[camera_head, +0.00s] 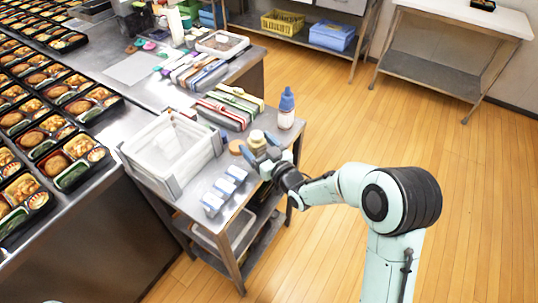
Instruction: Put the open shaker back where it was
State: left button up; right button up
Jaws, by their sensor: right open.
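A small cream-coloured jar, which looks like the shaker (257,138), stands upright on the metal side cart (205,176). A flat orange-brown disc, perhaps its lid (236,146), lies just left of it. My left gripper is not in view.
A white bin (172,168) fills the cart's left side. Several small white-and-blue containers (224,188) stand in front. A blue-capped bottle (286,112) stands behind the jar, near coloured utensils (230,105). Bento trays (75,165) cover the left counter. The wooden floor at right is clear.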

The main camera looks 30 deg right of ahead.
jog(key=s+d+b, duration=0.1)
jog(key=s+d, duration=0.1)
jog(key=s, duration=0.9)
jog(key=s+a+f+m+g, duration=0.1)
jog(key=s+a+f+g, duration=0.15)
jog(key=f, duration=0.65)
jog(key=s+a+f+m+g+h, duration=0.1)
jog(key=s+f+g, duration=0.25)
jog(key=f, duration=0.65)
jog(key=s+a+f+m+g, duration=0.1)
jog(key=s+f+m+g, duration=0.2)
jog(key=f, duration=0.6)
jog(key=s+a+f+g, duration=0.2)
jog(key=s+f+g, duration=0.1)
jog(key=s, duration=0.3)
jog(key=s+a+f+g+y, duration=0.1)
jog(key=s+a+f+g, duration=0.2)
jog(key=s+f, duration=0.2)
jog(key=s+a+f+m+g+y, duration=0.1)
jog(key=s+a+f+g, duration=0.2)
jog(key=s, duration=0.5)
jog(key=shift+a+f+g, duration=0.25)
jog(key=shift+f+g, duration=0.05)
jog(key=shift+f, duration=0.5)
notch_tip(320, 180, up, 10)
jog(key=w+p, duration=0.1)
jog(key=p, duration=0.8)
jog(key=shift+w+f+p, duration=0.15)
jog(key=shift+w+p, duration=0.15)
jog(key=shift+p, duration=0.05)
